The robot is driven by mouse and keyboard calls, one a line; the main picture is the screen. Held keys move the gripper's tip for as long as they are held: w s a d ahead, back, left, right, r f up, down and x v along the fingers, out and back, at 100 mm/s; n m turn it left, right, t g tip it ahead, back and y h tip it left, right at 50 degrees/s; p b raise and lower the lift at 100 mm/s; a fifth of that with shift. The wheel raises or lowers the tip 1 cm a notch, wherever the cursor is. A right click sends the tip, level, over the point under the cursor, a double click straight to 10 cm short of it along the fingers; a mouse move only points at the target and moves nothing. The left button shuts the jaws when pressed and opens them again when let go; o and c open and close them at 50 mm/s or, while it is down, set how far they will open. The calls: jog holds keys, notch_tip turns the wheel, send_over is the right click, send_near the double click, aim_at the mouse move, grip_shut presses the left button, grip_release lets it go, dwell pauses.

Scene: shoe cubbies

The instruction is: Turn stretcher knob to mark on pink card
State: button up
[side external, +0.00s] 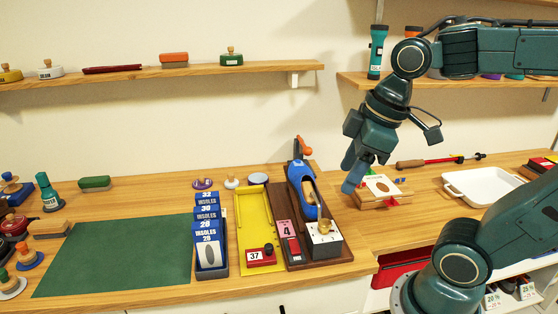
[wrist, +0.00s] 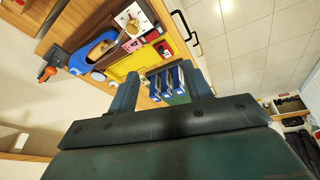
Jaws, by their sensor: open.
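The stretcher holds a blue shoe (side external: 302,188) on a dark red-brown base in the side view; the shoe also shows in the wrist view (wrist: 92,50). Its brass-coloured knob (side external: 324,226) stands on a white-topped dial box (side external: 325,243) at the near end. The knob also appears in the wrist view (wrist: 132,27). The dial marks are too small to read. The pink card (side external: 289,238), showing a 4, lies left of the dial box. My gripper (side external: 353,170) is open and empty, above and to the right of the shoe, apart from the knob.
A yellow tray (side external: 252,215) and a rack of blue insole packs (side external: 208,225) stand left of the stretcher. A wooden block with a white card (side external: 382,186) sits close to my gripper. A white tray (side external: 480,187) is at right. The green mat (side external: 120,255) is clear.

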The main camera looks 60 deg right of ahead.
aim_at(325, 222)
jog(key=w+d+f+n+g+y, duration=0.2)
jog(key=w+d+n, duration=0.8)
jog(key=n, duration=1.1)
notch_tip(325, 222, down, 2)
jog(key=g, duration=0.4)
jog(key=shift+w+d+f+g+y, duration=0.15)
jog(key=shift+w+f+g+y, duration=0.05)
jog(key=shift+g+y, duration=0.2)
jog(key=shift+f, duration=0.2)
jog(key=shift+x, duration=6.75)
jog(key=c, duration=1)
